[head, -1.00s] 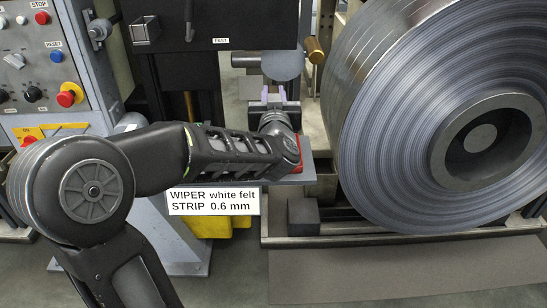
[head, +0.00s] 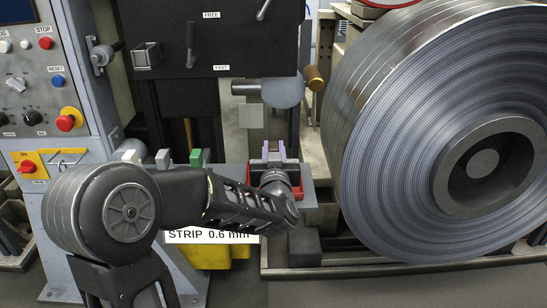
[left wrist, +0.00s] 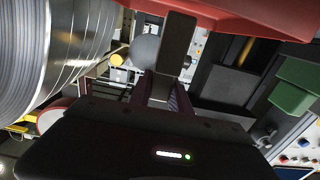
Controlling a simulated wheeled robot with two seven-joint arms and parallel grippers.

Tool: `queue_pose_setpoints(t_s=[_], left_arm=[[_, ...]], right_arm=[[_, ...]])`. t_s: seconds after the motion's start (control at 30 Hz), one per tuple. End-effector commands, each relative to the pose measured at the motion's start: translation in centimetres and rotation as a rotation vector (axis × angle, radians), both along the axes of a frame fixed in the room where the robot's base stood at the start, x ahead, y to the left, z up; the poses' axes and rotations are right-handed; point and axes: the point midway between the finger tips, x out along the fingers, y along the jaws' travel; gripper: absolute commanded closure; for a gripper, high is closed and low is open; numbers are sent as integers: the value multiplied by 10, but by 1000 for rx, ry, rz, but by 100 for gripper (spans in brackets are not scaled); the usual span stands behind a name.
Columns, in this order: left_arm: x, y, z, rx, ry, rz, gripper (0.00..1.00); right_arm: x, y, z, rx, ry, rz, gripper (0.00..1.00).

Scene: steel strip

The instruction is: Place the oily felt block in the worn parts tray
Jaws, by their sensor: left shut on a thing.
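My left gripper (head: 275,152) is over the grey shelf, just beyond the red tray, with its pale purple fingers pointing away from me. In the left wrist view its fingers (left wrist: 165,95) are shut on a dark block (left wrist: 178,45), which I take to be the oily felt block. In the head view the block cannot be made out clearly. The red tray (head: 249,172) sits on the shelf, partly hidden by my left wrist. Its red wall (left wrist: 240,18) runs across the top of the left wrist view. I cannot read a tray label. My right gripper is not in view.
The large steel coil (head: 400,130) stands close on the right. A green block (head: 196,158) and a whitish block (head: 163,158) stand left of the tray. A round grey disc (head: 283,92) and brass knob (head: 314,77) lie beyond. The grey shelf (head: 312,190) has bare room at right.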

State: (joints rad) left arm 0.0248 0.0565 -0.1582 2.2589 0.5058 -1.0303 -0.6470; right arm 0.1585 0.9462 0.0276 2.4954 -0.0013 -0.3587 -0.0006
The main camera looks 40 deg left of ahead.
Motion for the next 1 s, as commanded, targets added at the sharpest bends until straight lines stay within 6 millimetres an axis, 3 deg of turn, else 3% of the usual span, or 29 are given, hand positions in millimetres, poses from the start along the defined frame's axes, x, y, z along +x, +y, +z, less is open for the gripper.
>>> queue_pose_setpoints(t_s=[0.1,0.53,0.57,0.6,0.8,1.0], left_arm=[[0,0,-17,0,1,1,100],[0,0,-23,1,-1,1,100],[0,0,-22,0,0,1,75],[0,0,-21,0,0,1,72],[0,0,-21,0,0,1,56],[0,0,-21,0,0,1,55]], right_arm=[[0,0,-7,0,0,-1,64],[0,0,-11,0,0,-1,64],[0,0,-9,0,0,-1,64],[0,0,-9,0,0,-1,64],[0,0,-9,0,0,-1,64],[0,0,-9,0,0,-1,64]])
